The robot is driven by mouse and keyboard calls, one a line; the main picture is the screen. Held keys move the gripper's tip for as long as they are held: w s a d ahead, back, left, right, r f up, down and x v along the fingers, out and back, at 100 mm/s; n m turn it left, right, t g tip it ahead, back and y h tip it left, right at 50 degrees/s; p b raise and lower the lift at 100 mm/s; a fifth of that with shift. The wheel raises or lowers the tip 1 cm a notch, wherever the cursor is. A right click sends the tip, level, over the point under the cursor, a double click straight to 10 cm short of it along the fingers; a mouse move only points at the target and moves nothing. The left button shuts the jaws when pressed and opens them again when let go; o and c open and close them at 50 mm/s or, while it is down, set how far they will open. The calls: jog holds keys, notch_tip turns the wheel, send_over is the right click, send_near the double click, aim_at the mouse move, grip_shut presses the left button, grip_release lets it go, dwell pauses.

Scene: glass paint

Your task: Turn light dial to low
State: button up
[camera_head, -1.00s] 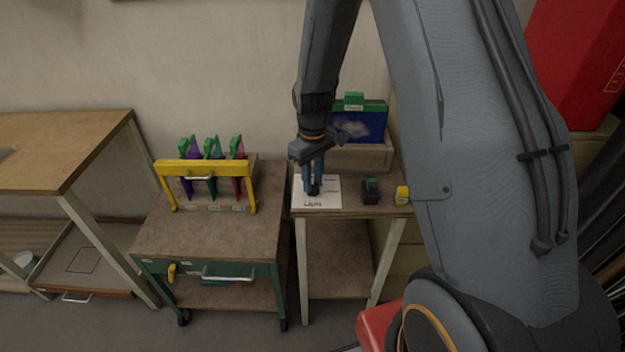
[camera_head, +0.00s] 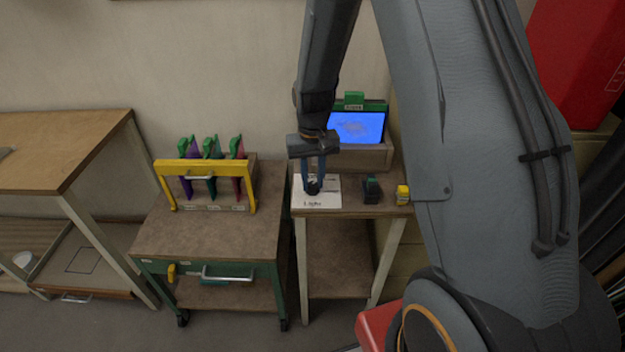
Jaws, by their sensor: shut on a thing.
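The light dial (camera_head: 313,189) is a small dark knob on a white plate (camera_head: 322,201) lettered on its front, on the small right-hand table. My gripper (camera_head: 313,181) points straight down over the plate with its fingers shut on the dial. The fingers hide most of the dial, and I cannot read its setting. Behind it, a blue panel (camera_head: 352,127) in a green-topped frame glows bright with a pale smudge on it.
A dark green-topped block (camera_head: 372,190) and a yellow item (camera_head: 402,194) stand right of the plate. A cart (camera_head: 205,237) at left carries a yellow rack (camera_head: 205,168) with several coloured panes. A wooden bench (camera_head: 60,145) stands far left.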

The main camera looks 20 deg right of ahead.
aim_at(313, 183)
jog(key=shift+m, duration=1.1)
jog(key=o, duration=1)
jog(key=shift+o, duration=0.2)
jog(key=shift+r+b, duration=1.15)
jog(key=shift+r, duration=2.8)
jog(key=s+n+t+b, duration=0.1)
jog(key=s+n+b, duration=0.1)
jog(key=s, duration=1.5)
jog(key=shift+s+a+r+n, duration=0.25)
jog(key=shift+r+n, duration=0.2)
jog(key=shift+n, duration=0.25)
